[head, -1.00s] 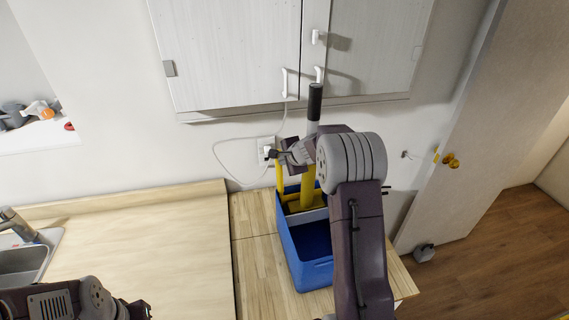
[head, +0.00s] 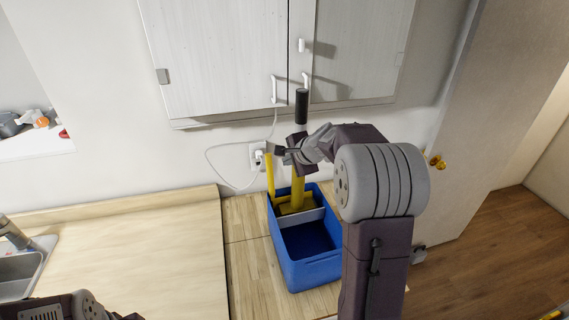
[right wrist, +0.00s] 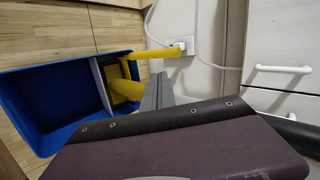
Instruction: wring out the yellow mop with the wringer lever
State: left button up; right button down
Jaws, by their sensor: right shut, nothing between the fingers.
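A blue bucket (head: 313,275) stands on the wooden counter, also seen in the right wrist view (right wrist: 35,135). A yellow wringer (head: 297,205) sits in its far end. The yellow mop (head: 297,190) stands upright there, its handle rising to a black grip (head: 301,106). The yellow lever (head: 269,178) rises at the wringer's left; it also shows in the right wrist view (right wrist: 152,54). My right gripper (head: 277,149) is shut and empty close to the lever's top; I cannot tell whether they touch. In the right wrist view the closed fingers (right wrist: 160,80) show near the lever. My left gripper is out of view.
A white wall cabinet (head: 225,55) hangs above the bucket. A wall outlet (head: 256,156) with a white cord is behind the lever. The pale countertop (head: 130,260) is clear, with a sink (head: 22,268) at far left. A door (head: 470,130) stands at right.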

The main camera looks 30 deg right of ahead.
jog(key=b, duration=0.5)
send_near(270, 166)
notch_tip(270, 166, down, 3)
jog(key=w+p, duration=0.1)
jog(key=w, duration=0.1)
jog(key=w+p, duration=0.1)
jog(key=shift+w+f+p, duration=0.35)
jog(key=shift+p, duration=0.05)
jog(key=shift+w+f, duration=0.15)
jog(key=shift+w, duration=0.2)
jog(key=shift+w+f, duration=0.1)
jog(key=shift+f, duration=0.05)
